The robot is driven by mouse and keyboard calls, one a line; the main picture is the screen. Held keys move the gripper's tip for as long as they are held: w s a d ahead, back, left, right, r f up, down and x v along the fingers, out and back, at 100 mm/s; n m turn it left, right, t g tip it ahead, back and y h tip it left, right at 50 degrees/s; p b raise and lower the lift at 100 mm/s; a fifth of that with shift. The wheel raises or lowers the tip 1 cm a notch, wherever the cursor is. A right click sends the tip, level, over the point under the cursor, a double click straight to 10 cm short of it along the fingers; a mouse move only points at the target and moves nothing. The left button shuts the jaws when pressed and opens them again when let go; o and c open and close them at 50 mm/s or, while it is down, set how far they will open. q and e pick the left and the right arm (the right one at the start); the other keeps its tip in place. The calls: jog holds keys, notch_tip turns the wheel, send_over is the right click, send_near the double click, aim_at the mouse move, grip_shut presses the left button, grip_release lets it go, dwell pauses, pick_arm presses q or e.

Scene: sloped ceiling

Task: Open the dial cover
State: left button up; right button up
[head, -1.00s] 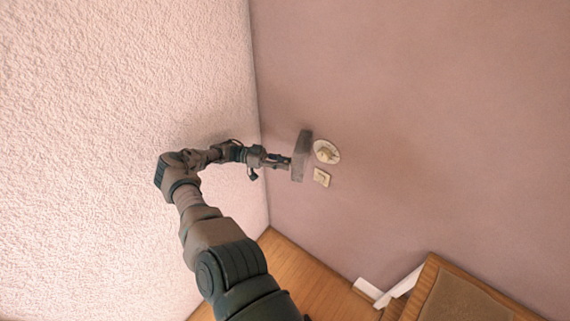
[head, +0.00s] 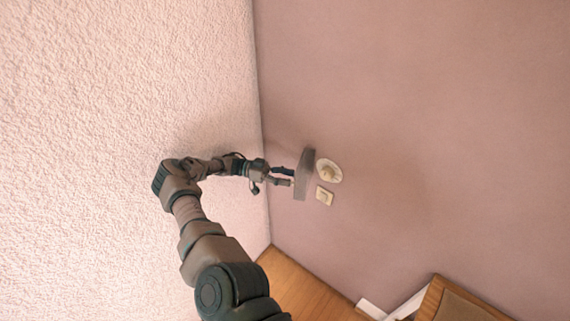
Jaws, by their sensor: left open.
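The dial (head: 328,171) is a round cream plate with a knob on the pink wall, above a small square switch plate (head: 324,196). The dial cover (head: 305,174) is a grey, box-like flap that stands out from the wall just left of the dial, so the dial face is exposed. My left gripper (head: 292,177) reaches in from the left with its fingers apart, at the left side of the cover. Whether the fingertips touch the cover cannot be told. My right gripper is not in view.
A textured pale wall (head: 120,120) lies close on the left of my arm and meets the pink wall in a corner. Wooden floor (head: 305,285) and a brown-topped wooden piece of furniture (head: 460,306) are below. The pink wall to the right is clear.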

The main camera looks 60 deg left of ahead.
pick_arm(q)
notch_tip(320, 180, up, 7)
jog(key=shift+a+r, duration=0.15)
jog(key=shift+r, duration=0.05)
dwell(0.4)
